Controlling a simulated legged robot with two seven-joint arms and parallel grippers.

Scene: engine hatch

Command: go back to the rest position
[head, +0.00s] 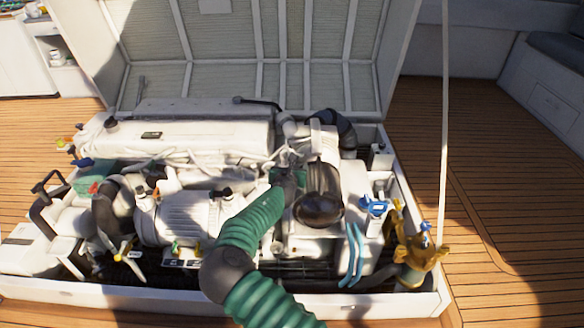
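One of my arms, green and ribbed with a dark joint, comes in from the bottom edge, a little right of the middle. I take it to be my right arm. It bends at the joint and reaches up over the engine (180,220). My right gripper (290,176) is at its far end, small and dark, close to the pipes and the dark round filter (319,208) in the middle of the engine. I cannot tell whether its fingers are open or touching anything. My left gripper is not in view.
The raised hatch lid (225,45) stands behind the engine. The white hatch rim (200,298) surrounds the bay. Blue-handled valves (374,207) and a brass fitting (421,252) are at the right. A thin white pole (444,120) rises there. Open wooden deck (510,250) lies right.

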